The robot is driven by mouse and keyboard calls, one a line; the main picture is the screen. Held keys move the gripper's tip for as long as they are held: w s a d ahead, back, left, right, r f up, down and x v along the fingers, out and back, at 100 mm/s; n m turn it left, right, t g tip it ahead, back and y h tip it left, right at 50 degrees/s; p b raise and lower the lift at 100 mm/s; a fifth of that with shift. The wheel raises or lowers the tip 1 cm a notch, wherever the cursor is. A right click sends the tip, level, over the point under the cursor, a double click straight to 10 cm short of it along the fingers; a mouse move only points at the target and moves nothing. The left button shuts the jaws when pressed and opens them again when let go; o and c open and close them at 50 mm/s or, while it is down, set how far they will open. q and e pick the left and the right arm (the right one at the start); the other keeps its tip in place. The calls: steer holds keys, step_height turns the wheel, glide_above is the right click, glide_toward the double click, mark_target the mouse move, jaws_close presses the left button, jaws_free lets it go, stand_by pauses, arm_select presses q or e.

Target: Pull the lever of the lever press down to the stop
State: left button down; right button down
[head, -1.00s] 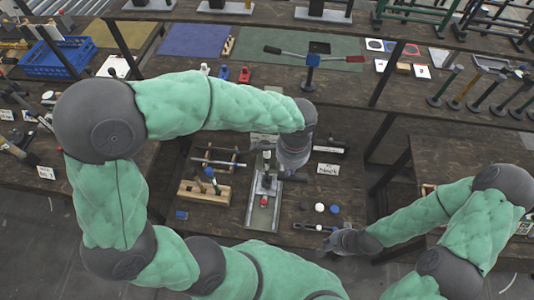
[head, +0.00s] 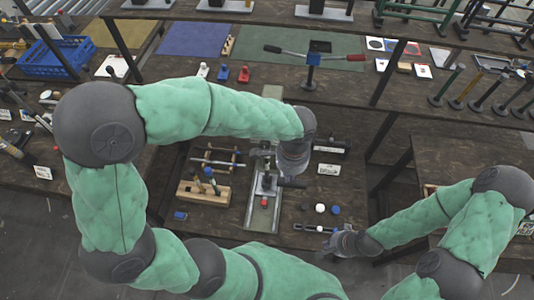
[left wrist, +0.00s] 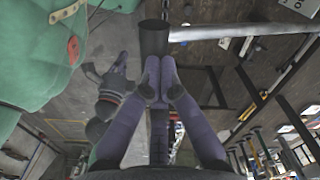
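The lever press (head: 265,183) stands on a pale base plate on the workbench, with a red part (head: 264,202) at its front. Its black lever grip (head: 292,182) points right in the head view. In the left wrist view, a black cylindrical grip (left wrist: 153,38) with a metal rod (left wrist: 240,31) lies just beyond my fingertips. My left gripper (head: 268,154) is over the press; its fingers (left wrist: 159,80) are together, at or touching the grip, not around it. My arm hides part of the press. My right gripper (head: 335,243) is low at the bench's front edge, its fingers too small to judge.
A wooden block with tools (head: 203,193) stands left of the press. White and dark round pieces (head: 320,208) and a label card (head: 329,169) lie to its right. A blue crate (head: 57,57) is far left.

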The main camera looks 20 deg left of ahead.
arm_select(q)
steer(key=shift+f, duration=0.25)
stand_by(0.3)
steer(key=shift+s+d+f+b, duration=0.1)
steer(key=shift+s+f+b, duration=0.1)
steer(key=shift+f+b, duration=0.5)
steer(key=shift+s+f+b, duration=0.2)
steer(key=shift+f+b, duration=0.3)
steer(key=shift+f, duration=0.45)
steer(key=shift+s+f+b, duration=0.15)
steer(key=shift+f+b, duration=0.95)
steer(key=shift+f, duration=0.45)
step_height(320, 180, down, 3)
steer(key=shift+b, duration=1.2)
